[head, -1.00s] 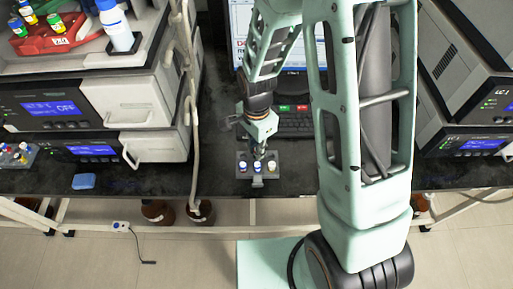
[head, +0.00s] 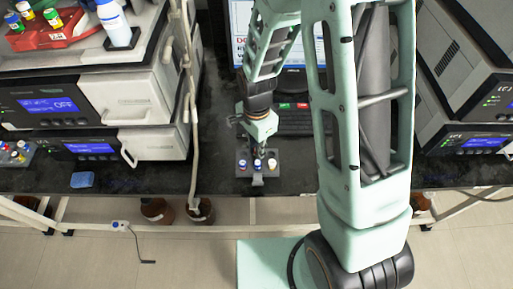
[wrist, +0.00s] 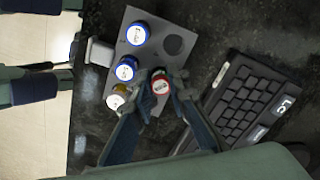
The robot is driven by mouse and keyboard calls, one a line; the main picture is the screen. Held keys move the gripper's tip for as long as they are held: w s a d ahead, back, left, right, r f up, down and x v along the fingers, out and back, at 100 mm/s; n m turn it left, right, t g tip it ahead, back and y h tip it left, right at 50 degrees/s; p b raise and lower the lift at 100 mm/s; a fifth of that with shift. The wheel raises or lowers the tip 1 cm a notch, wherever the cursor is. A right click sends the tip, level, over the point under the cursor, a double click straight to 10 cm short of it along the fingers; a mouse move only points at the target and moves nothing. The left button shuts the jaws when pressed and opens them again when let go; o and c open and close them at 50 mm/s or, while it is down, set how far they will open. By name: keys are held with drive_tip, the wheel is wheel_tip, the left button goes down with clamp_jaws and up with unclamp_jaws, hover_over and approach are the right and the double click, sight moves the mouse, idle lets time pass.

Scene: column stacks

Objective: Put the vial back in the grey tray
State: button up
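The grey tray (head: 243,171) lies on the black bench near its front edge; it also shows in the wrist view (wrist: 150,58). It holds two blue-capped vials (wrist: 138,33) (wrist: 125,68) and a white-capped vial (wrist: 117,98) with yellowish contents along one side. One slot (wrist: 172,44) on the other side is empty. My gripper (wrist: 161,79) points down over the tray, its fingertips closed around a red-capped vial (wrist: 160,85). This vial is at the slot beside the empty one; its base is hidden, so I cannot tell whether it is fully seated.
A keyboard (wrist: 245,100) lies just beside the tray, below a monitor. Instrument stacks stand left (head: 150,105) and right (head: 460,80). A pale hose (head: 192,120) hangs left of the tray. A blue sponge (head: 84,180) lies on the bench. The bench's front edge is close to the tray.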

drive_tip(key=o, duration=0.5)
drive_tip(key=shift+c, duration=0.2)
drive_tip(key=shift+r, duration=0.1)
wheel_tip(320, 180, up, 12)
drive_tip(key=shift+d, duration=0.1)
